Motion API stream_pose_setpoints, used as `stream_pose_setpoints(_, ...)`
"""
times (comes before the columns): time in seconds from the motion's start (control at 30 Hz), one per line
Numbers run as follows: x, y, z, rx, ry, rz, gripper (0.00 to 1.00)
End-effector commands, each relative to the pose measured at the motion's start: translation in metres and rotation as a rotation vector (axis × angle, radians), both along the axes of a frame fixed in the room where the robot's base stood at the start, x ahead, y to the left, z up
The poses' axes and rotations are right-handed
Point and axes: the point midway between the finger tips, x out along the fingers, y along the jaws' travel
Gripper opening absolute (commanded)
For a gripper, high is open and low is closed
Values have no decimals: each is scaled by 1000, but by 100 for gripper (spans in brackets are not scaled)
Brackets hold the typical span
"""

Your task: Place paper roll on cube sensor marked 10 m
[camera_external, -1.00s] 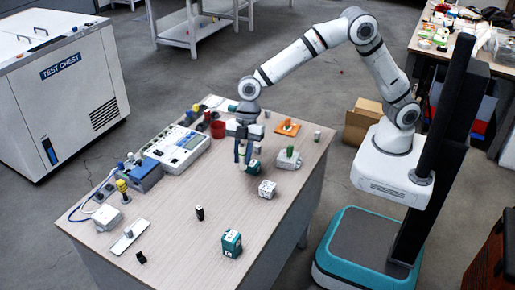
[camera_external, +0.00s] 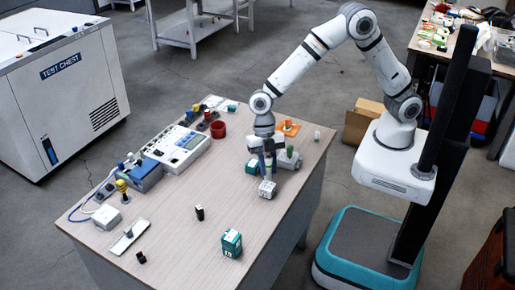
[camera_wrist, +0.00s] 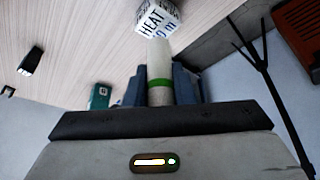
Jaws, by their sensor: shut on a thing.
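The paper roll (camera_wrist: 159,62) is a pale cylinder with a green band. My gripper (camera_wrist: 160,88) is shut on it, a finger on either side. In the outside view my gripper (camera_external: 267,160) hangs over the table, and the roll (camera_external: 268,173) shows faintly below it. The white cube sensor (camera_external: 267,189) stands right under the roll. I cannot tell whether roll and cube touch.
A teal cube (camera_external: 252,167) and a grey-white block (camera_external: 288,160) stand close beside my gripper. Another teal cube (camera_external: 232,243) and a small black object (camera_external: 199,212) are nearer the front.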

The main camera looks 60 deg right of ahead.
Motion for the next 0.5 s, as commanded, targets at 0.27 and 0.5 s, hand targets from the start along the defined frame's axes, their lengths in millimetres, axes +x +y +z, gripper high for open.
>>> stream_pose_setpoints(0.27,0,-1,-29,-1,1,-1,0)
stream_pose_setpoints(0.5,0,0,-31,-1,1,-2,0)
